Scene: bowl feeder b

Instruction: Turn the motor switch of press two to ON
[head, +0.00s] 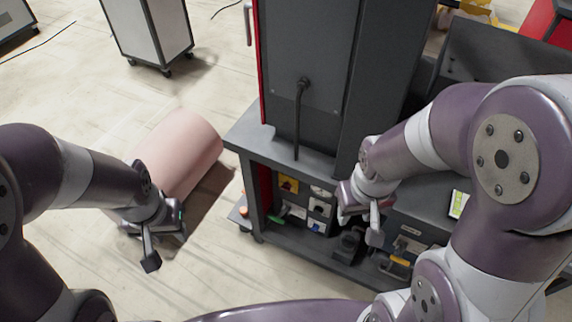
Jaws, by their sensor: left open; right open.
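The dark grey press cabinet (310,60) stands on a grey cart (275,140) in the middle of the head view. On the lower shelf are small control boxes: one with a yellow and red switch (288,184), and a white-faced one with a dark knob (320,207). I cannot tell which is the motor switch, or read its setting. My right gripper (361,218) is open and empty, in front of the cart and just right of these boxes. My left gripper (166,241) is open and empty, over the floor left of the cart.
A pink cylinder (180,150) lies on the floor behind my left gripper. A grey wheeled cabinet (150,30) stands farther back. More grey equipment with a yellow-green label (459,204) is at the right. The floor at the front left is clear.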

